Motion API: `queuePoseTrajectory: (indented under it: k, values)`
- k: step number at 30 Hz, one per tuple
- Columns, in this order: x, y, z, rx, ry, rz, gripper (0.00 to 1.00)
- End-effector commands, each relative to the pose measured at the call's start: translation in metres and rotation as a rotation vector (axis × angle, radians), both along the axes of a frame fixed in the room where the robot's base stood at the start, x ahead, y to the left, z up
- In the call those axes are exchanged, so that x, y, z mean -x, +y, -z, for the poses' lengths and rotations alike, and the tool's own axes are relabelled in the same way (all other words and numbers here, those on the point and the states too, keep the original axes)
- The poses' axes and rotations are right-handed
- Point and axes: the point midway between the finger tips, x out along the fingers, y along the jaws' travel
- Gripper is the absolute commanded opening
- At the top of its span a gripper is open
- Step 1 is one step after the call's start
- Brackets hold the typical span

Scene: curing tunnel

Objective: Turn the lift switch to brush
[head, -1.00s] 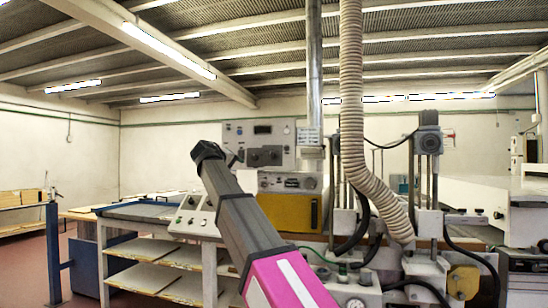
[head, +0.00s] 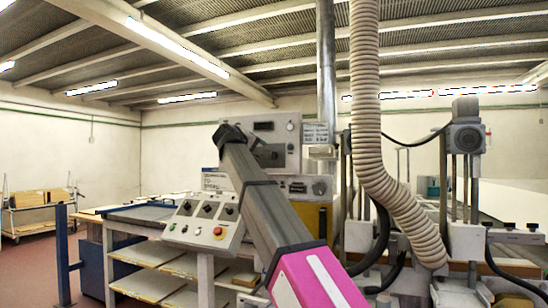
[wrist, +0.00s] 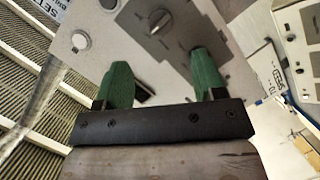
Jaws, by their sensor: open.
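My gripper (wrist: 164,72) is open, with two green fingers apart and nothing between them. Ahead of it in the wrist view is a grey panel face with a round rotary knob (wrist: 157,19) by a dark patch, beyond the fingertips and not touched. A round pale button (wrist: 80,41) is left of the knob. In the head view my arm reaches up to the upright grey control panel (head: 287,157), hiding part of it; the fingers are hidden there. A sloped console (head: 207,226) carries several dark knobs (head: 207,208). I cannot read which knob is the lift switch.
The console also has a red button (head: 218,231). Shelves with boards (head: 150,283) stand below it. A ribbed hose (head: 366,100) hangs right of the panel, beside machine columns. A blue post (head: 63,255) and open floor are at left.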

Motion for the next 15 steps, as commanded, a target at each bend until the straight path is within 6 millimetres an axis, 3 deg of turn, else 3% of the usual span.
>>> queuePoseTrajectory:
  k: [15]
  values:
    - [-0.069, -0.044, 0.017, 0.0, 0.001, 0.002, 0.63]
